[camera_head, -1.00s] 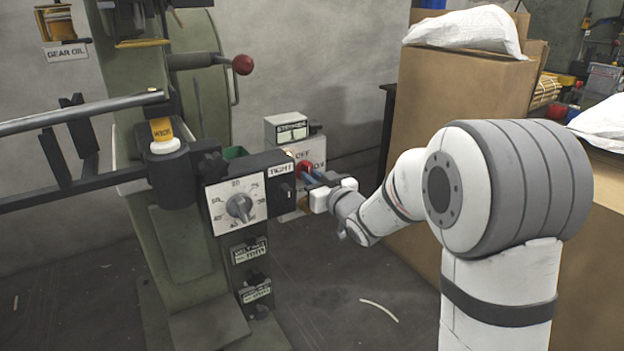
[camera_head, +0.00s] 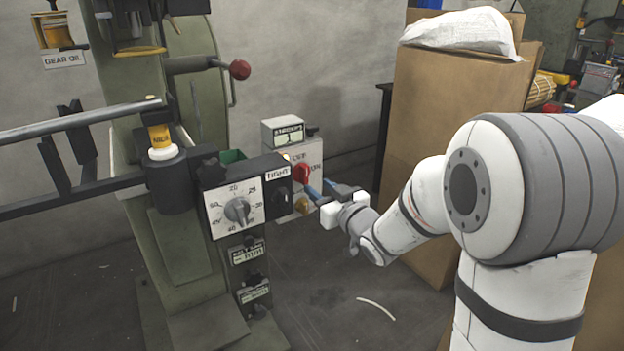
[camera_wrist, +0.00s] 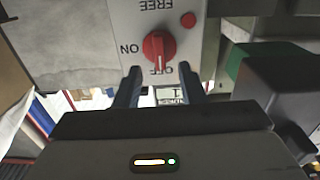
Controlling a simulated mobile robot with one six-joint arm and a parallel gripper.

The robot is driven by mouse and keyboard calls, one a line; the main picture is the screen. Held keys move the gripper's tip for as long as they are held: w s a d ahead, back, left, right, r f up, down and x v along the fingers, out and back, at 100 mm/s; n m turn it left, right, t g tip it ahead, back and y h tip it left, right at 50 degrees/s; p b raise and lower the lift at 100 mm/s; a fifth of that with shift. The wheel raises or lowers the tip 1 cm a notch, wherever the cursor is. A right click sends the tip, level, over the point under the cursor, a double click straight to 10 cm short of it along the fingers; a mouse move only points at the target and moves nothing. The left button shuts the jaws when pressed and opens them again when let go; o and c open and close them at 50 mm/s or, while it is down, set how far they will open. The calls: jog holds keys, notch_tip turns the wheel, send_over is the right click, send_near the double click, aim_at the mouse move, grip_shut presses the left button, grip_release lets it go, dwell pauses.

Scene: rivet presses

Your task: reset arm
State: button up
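My gripper (camera_head: 322,190) is beside the press's switch panel (camera_head: 312,152) in the head view, a little to the right of its red knob (camera_head: 301,173). In the wrist view the red knob (camera_wrist: 158,47) sits on the grey panel, with OFF, ON and FREE printed around it. The two blue fingers of my gripper (camera_wrist: 157,84) are spread apart with nothing between them. The knob lies beyond the fingertips and looks clear of them. My white arm comes in from the right.
The green press (camera_head: 185,240) carries a white dial box (camera_head: 236,207) to the left of the panel. Cardboard boxes (camera_head: 455,100) with a white sack (camera_head: 460,30) stand behind my arm. A black lever with a red ball (camera_head: 239,69) juts out above. Open floor (camera_head: 350,285) lies below.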

jog(key=shift+v, duration=1.2)
jog(key=s+d+r+m+g+h+p, duration=0.2)
jog(key=s+d+r+h+p, duration=0.3)
jog(key=r+p, duration=0.4)
jog(key=s+d+r+m+g+h+p, duration=0.2)
jog(key=s+d+r+m+h+p, duration=0.15)
jog(key=d+r+p, duration=0.6)
jog(key=s+r+g+p, duration=0.4)
jog(key=s+r+p, duration=0.2)
jog(key=s+p, duration=0.2)
jog(key=s+r+m+g+h+p, duration=0.1)
jog(key=s+r+g+p, duration=0.3)
jog(key=s+p, duration=0.5)
jog(key=s+r, duration=0.1)
jog(key=s, duration=0.1)
jog(key=shift+s+a+r, duration=0.2)
jog(key=shift+s+r, duration=0.15)
jog(key=shift+m+h, duration=0.25)
